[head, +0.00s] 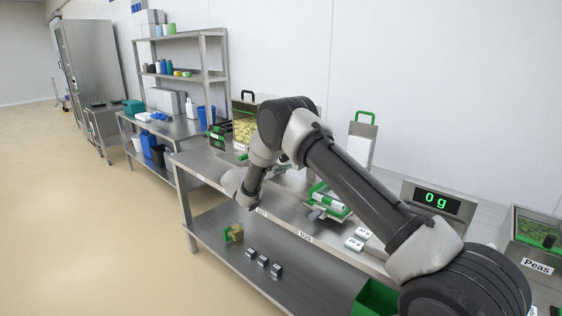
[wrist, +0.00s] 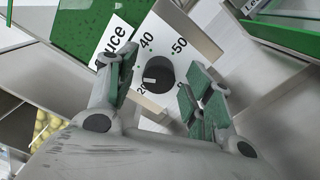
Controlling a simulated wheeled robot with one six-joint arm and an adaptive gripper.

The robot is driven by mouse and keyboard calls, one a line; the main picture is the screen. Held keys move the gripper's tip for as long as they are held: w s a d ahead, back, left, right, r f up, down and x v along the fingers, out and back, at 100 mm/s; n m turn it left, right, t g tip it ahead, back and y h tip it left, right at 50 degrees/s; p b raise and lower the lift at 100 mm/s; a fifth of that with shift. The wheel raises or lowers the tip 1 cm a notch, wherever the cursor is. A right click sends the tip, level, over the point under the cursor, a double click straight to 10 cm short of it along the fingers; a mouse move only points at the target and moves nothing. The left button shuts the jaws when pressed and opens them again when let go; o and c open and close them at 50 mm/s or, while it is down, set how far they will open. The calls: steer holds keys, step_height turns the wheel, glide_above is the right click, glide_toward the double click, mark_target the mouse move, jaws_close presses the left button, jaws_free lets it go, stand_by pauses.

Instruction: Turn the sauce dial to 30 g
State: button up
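The sauce dial is a black round knob (wrist: 159,73) on a white panel (wrist: 190,38), seen in the wrist view. The panel reads "uce", the rest of the word being cut off, with 40, 50 and 20 printed around the knob. A pale mark on the knob points lower left, close to the 20. The 30 is not visible; my left finger covers part of that side. My gripper (wrist: 162,88) is open, with a green-padded finger on each side of the knob and gaps visible. In the head view my arm hides the dial.
A scale display (head: 436,201) reads 0 g on the right, near a bin labelled Peas (head: 536,266). A container of yellow pieces (head: 243,131) stands behind my arm. The steel bench (head: 290,225) carries several other items, and its lower shelf holds small blocks.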

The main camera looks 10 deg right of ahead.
steer(key=v, duration=1.2)
steer(key=s+d+f+n+g, duration=0.1)
steer(key=s+d+f+g, duration=0.4)
steer(key=s+f, duration=0.15)
steer(key=s+d+r+g+y, duration=0.1)
steer(key=s+d+g+y, duration=0.1)
steer(key=s+d+g, duration=0.3)
steer(key=s+d+r+m+t+y, duration=0.1)
steer(key=s+d+r+m+y, duration=0.3)
steer(key=s+r, duration=0.4)
steer(key=s+d+r+m+t+y, duration=0.1)
steer(key=s+d+r+m+y, duration=0.3)
steer(key=s+r, duration=0.5)
steer(key=s+d+r+m+t+y, duration=0.1)
steer(key=s+d+r+m+y, duration=0.3)
steer(key=s, duration=1.7)
step_height(320, 180, up, 4)
steer(key=shift+d+r+m+y, duration=0.2)
steer(key=shift+d+m+y, duration=0.1)
steer(key=shift+d, duration=0.7)
